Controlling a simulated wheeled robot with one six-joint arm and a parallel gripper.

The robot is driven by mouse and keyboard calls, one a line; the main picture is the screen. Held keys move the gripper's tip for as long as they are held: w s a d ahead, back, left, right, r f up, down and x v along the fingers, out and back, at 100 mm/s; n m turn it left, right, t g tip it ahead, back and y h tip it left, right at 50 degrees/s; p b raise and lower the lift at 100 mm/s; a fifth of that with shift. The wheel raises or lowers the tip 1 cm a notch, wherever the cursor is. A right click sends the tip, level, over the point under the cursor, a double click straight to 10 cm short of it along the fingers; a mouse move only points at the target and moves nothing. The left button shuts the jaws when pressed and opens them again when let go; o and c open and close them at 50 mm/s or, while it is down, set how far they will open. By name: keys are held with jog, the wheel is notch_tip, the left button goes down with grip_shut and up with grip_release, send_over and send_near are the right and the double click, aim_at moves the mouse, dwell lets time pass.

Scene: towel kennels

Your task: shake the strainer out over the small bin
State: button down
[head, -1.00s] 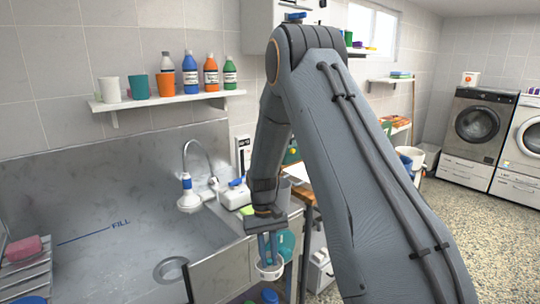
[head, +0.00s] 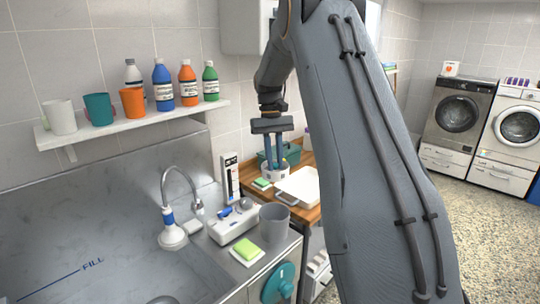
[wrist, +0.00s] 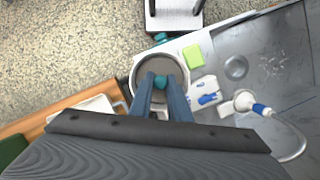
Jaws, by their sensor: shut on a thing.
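In the wrist view my gripper (wrist: 161,84) reaches to the teal part, in front of the strainer's round, grey-looking opening (wrist: 148,67). The small bin (head: 273,224) is a grey open cup on the counter by the sink. In the head view the strainer shows above and behind it, apart from it. The bin's inside is hidden, and I cannot make it out separately in the wrist view.
A white box (head: 233,225), a yellow-green sponge (head: 247,249) and a shower head (head: 172,236) are close to the bin. A white tray (head: 300,186) lies on the wooden table behind. The sink (head: 60,225) is at left.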

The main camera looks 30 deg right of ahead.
jog(key=shift+s+a+f+t+h, duration=0.15)
jog(key=shift+a+f+t+h, duration=0.3)
jog(key=shift+h, duration=0.55)
jog(key=f+h, duration=0.1)
jog(key=h, duration=0.1)
jog(key=f+t+h, duration=0.1)
jog(key=shift+s+a+m+h, duration=0.1)
jog(key=shift+a+m+h, duration=0.2)
jog(key=shift+a+h, duration=0.1)
jog(key=f+h+b, duration=0.1)
jog(key=b, duration=0.1)
jog(key=shift+t+b, duration=0.35)
notch_tip(320, 180, down, 6)
jog(key=m+t+h+b, duration=0.1)
jog(key=h+b, duration=0.3)
jog(key=b, duration=0.5)
jog(key=m+h+b, duration=0.1)
jog(key=h+b, duration=0.4)
jog(key=b, duration=0.5)
jog(key=m+t+h+b, duration=0.1)
jog(key=h+b, duration=0.3)
jog(key=b, duration=0.5)
jog(key=shift+t+h, duration=0.3)
jog(key=shift+h, duration=0.1)
jog(key=shift+a+r+b, duration=0.1)
jog(key=shift+b, duration=0.2)
